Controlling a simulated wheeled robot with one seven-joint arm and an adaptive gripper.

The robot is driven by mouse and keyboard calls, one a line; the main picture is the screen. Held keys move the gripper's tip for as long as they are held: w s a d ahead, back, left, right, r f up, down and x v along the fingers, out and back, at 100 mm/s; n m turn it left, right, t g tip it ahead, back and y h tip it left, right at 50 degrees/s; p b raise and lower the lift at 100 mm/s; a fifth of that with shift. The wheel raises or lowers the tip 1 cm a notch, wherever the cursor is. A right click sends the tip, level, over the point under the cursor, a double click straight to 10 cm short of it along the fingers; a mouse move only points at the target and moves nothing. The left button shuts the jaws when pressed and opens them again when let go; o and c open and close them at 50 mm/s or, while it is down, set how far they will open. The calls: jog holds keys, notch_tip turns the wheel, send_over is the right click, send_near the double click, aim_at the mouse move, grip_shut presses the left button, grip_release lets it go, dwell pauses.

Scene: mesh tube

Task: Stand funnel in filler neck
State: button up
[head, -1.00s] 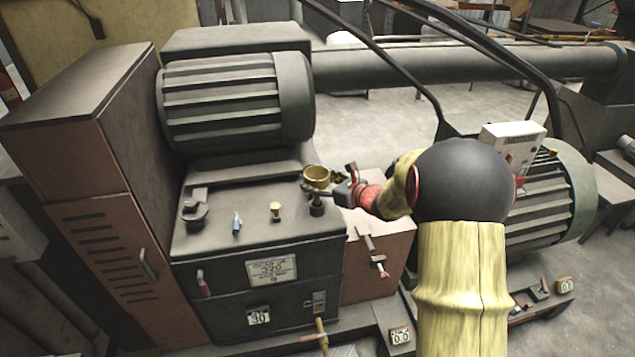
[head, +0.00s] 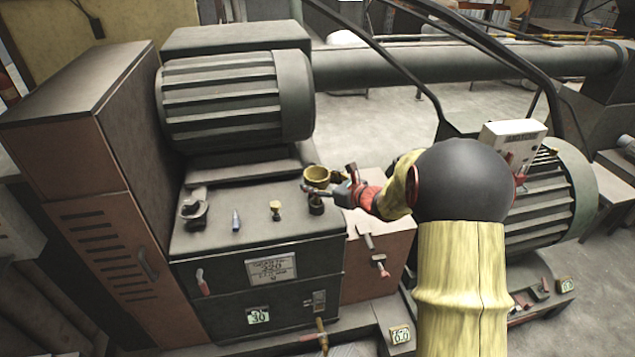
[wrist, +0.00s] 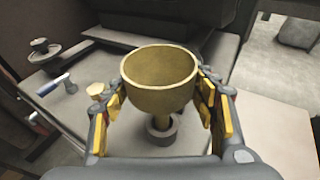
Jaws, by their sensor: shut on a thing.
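The brass funnel (head: 316,175) is upright, its wide bowl facing up, over the right part of the dark machine top. It also shows in the wrist view (wrist: 158,82). My gripper (head: 335,190) is shut on the funnel, with a yellow-padded finger on each side of it in the wrist view. The filler neck (head: 316,208) is a short dark collar directly below the funnel; it shows in the wrist view (wrist: 161,132) under the bowl. The bowl hides much of the spout, so I cannot tell whether its tip is inside the collar.
On the machine top (head: 255,238) stand a dark clamp-like part (head: 193,210), a small blue-handled item (head: 236,221) and a small brass piece (head: 275,208). A large ribbed motor (head: 235,100) rises behind. A pinkish box (head: 370,255) stands at the right.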

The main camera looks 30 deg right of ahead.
jog(key=shift+f+b, duration=1.4)
jog(key=shift+f, duration=0.3)
dwell(1.5)
jog(key=o, duration=1.3)
jog(key=shift+c, duration=0.2)
